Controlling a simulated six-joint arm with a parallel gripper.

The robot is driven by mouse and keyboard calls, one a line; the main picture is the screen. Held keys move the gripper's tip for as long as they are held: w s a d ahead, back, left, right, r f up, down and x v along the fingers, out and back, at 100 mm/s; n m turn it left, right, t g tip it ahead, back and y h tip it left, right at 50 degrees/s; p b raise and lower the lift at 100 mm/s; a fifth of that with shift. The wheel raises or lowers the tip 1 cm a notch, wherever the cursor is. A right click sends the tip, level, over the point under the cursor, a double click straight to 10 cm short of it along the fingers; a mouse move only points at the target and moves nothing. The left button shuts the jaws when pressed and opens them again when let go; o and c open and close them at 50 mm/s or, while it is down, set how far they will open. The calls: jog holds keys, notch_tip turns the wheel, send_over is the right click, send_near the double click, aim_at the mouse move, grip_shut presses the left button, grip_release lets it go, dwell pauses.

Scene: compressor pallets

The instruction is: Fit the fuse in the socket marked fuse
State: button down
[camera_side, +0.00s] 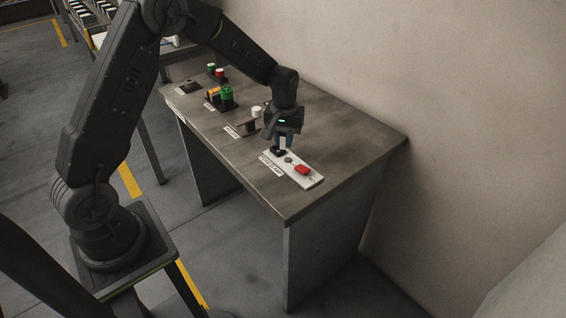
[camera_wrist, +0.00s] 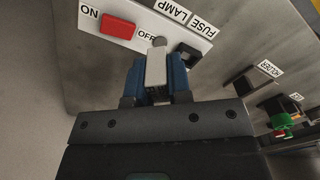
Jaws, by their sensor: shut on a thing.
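The fuse (camera_wrist: 156,66) is a pale grey-white block. It is held between the blue fingers of my gripper (camera_wrist: 157,78); in the side view my gripper (camera_side: 284,140) points down over the far-left end of a white panel (camera_side: 313,181). The black socket (camera_wrist: 188,54) beside the FUSE label (camera_wrist: 201,26) shows just right of the fingers in the wrist view. It also shows in the side view (camera_side: 277,151), close below the fingers. The fuse appears apart from the socket, but the exact gap is hard to tell.
The panel also carries a round grey lamp (camera_side: 289,160) and a red ON/OFF switch (camera_side: 302,169). Further along the table (camera_side: 350,143) stand a holder with a white-topped part (camera_side: 257,111), a green part (camera_side: 226,93) and red and green pieces (camera_side: 219,73). The table's right side is clear.

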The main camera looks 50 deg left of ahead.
jog(key=s+d+f+m, duration=0.1)
jog(key=s+d+m, duration=0.3)
jog(key=s+m, duration=0.3)
jog(key=w+a+r+m, duration=0.2)
jog(key=w+a+m, duration=1.75)
jog(key=a, duration=0.25)
jog(key=shift+n, duration=0.45)
jog(key=f, duration=0.9)
jog(key=shift+w+f, duration=0.25)
jog(key=shift+w, duration=0.05)
jog(key=shift+f, duration=0.15)
jog(key=c, duration=1.1)
grip_release()
jog(key=shift+o, duration=0.2)
